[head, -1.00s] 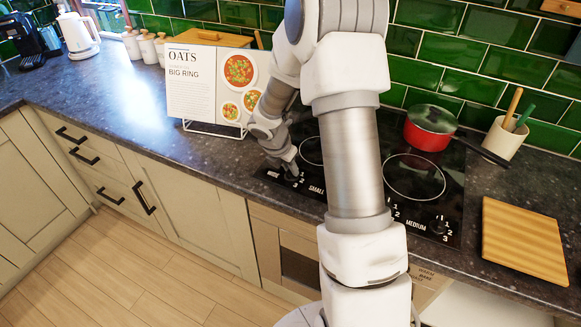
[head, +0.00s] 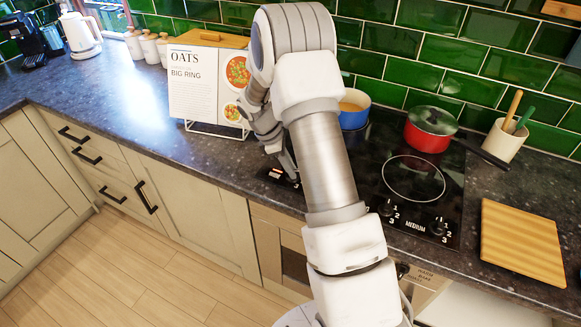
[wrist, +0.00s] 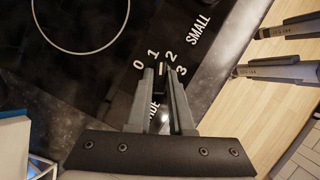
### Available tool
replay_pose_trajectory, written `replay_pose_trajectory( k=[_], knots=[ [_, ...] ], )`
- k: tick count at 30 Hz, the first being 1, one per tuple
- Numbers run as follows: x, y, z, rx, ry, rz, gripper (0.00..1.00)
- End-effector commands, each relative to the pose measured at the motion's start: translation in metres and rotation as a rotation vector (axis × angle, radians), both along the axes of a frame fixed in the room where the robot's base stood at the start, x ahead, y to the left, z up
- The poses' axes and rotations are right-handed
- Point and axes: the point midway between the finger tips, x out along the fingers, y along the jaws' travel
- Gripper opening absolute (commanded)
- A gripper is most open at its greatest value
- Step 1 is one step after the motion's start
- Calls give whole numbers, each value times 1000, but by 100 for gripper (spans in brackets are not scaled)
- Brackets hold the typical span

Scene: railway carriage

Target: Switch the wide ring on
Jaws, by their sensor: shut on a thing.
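My gripper (wrist: 161,84) points down at the front edge of the black hob (wrist: 98,78). Its two fingers are shut on a small dark knob (wrist: 161,69) with a white mark. The numbers 0, 1, 2 and 3 fan around this knob, and the mark points roughly between 1 and 2. The label by the knob is partly hidden by the fingers; "IDE" shows. A hob ring (wrist: 80,22) lies beyond it. In the head view my gripper (head: 291,174) is at the hob's left front corner, mostly behind my arm.
A recipe card (head: 200,85) reading "OATS" and "BIG RING" stands left of the hob. A blue pot (head: 354,115) and a red lidded pan (head: 428,138) stand at the back. A wooden board (head: 520,240) lies at right. More knobs (head: 437,227) sit at the front, labelled MEDIUM.

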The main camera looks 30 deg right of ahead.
Motion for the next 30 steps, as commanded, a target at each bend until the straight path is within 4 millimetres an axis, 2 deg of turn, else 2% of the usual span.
replay_pose_trajectory(
  k=[30],
  knots=[
    [3, -6, 0, -2, 1, -952, 0]
  ],
)
